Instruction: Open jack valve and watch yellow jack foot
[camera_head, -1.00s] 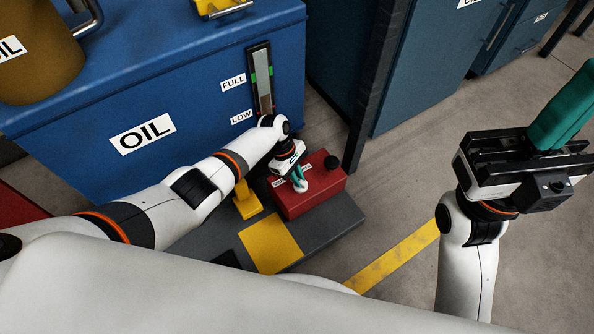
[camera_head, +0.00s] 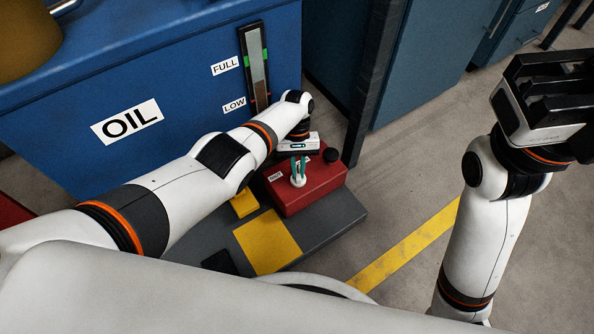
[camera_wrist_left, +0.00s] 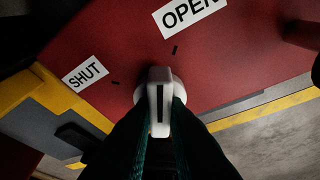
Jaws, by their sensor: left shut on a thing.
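The jack valve is a white knob (camera_head: 298,181) with a black line, on top of a red box (camera_head: 318,187). My left gripper (camera_head: 299,168) is shut on the knob, its green fingers on either side. In the left wrist view, the knob (camera_wrist_left: 160,90) has its line pointing up between the SHUT mark (camera_wrist_left: 115,83) and the OPEN mark (camera_wrist_left: 174,49), closer to OPEN. A yellow jack part (camera_head: 244,203), perhaps the foot, shows beside the red box, partly hidden by my arm. My right gripper (camera_head: 545,95) is raised at the right, its fingertips not clear.
A blue OIL tank (camera_head: 180,90) with a level gauge (camera_head: 256,65) stands behind. The red box sits on a dark base (camera_head: 325,225) with a yellow square (camera_head: 268,240).

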